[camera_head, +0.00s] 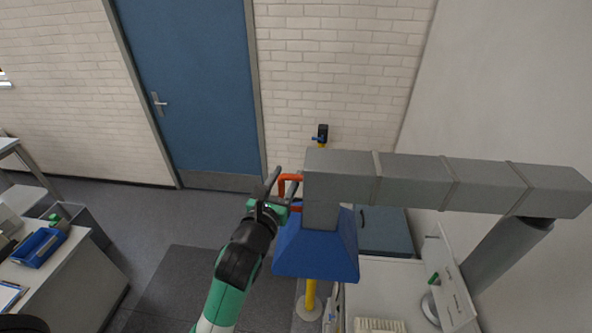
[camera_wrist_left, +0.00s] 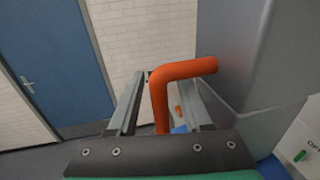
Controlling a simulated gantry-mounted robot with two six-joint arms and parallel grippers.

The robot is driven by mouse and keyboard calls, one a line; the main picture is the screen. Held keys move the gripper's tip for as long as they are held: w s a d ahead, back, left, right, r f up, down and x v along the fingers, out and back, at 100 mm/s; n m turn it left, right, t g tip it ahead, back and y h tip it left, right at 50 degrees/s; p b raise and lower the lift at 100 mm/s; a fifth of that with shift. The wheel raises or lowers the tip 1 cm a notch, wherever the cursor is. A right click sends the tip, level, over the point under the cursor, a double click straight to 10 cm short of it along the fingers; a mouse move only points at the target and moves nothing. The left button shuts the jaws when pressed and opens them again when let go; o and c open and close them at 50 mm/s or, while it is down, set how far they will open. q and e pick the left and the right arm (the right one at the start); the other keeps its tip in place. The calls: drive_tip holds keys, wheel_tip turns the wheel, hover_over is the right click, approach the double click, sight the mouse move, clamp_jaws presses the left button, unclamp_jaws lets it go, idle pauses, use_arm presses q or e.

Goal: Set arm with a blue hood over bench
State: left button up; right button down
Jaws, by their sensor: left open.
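The grey extraction arm (camera_head: 410,183) reaches left from a round post on the right wall side. Its blue hood (camera_head: 316,250) hangs at the arm's left end, left of the white bench (camera_head: 385,288), partly hiding what lies beneath. An orange handle (camera_head: 284,183) sticks out from the arm's end beside the hood. My left gripper (camera_head: 272,184) is at this handle with its fingers apart. In the left wrist view the orange handle (camera_wrist_left: 158,100) shows between the open fingers; I cannot tell if they touch it. My right gripper is out of view.
A yellow post (camera_head: 310,293) stands on the floor below the hood. A blue-grey cabinet (camera_head: 386,232) stands behind the bench. A side table with a blue tray (camera_head: 38,248) is at the left. Open floor and a dark mat (camera_head: 190,275) lie between them. A blue door (camera_head: 190,90) is at the back.

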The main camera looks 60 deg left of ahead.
use_arm(q)
drive_tip(key=shift+w+a, duration=0.1)
clamp_jaws()
idle(1.4)
